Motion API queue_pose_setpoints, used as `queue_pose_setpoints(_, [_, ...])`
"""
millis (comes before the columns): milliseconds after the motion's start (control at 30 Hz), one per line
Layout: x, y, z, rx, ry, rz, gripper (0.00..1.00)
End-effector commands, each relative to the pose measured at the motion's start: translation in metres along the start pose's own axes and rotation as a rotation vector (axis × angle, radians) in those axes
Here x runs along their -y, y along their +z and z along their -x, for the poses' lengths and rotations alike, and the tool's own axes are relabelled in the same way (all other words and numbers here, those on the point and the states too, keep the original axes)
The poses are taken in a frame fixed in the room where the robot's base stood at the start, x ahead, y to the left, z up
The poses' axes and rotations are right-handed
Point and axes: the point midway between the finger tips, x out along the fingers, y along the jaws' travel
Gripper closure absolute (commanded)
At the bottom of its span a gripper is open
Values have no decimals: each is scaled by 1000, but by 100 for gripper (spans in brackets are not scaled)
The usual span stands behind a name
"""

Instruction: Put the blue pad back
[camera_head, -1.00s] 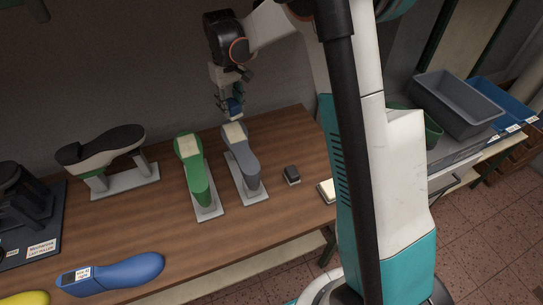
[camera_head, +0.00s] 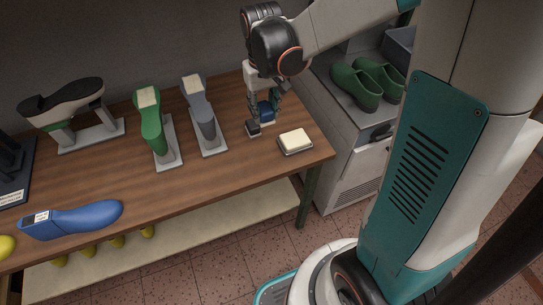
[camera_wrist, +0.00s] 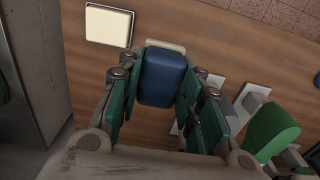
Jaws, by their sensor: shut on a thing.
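The blue pad (camera_head: 267,109) is held between the fingers of my gripper (camera_head: 265,112), low over the right part of the wooden table. In the wrist view the blue pad (camera_wrist: 163,78) fills the space between the two green fingers, and a cream strip shows along its far edge.
A grey last (camera_head: 203,110) and a green last (camera_head: 151,115) stand on stands to the left, with a dark-soled shoe (camera_head: 62,102) beyond. A blue last (camera_head: 72,219) lies at the front left. Green clogs (camera_head: 362,84) sit on the cabinet to the right.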

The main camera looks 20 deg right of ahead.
Motion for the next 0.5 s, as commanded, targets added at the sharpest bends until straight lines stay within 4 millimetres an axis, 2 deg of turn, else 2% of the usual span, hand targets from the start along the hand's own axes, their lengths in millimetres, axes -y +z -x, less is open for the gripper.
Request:
queue_pose_setpoints(200, [0,0,-55,0,0,0,86])
queue_pose_setpoints(500, [0,0,-124,0,0,1,86])
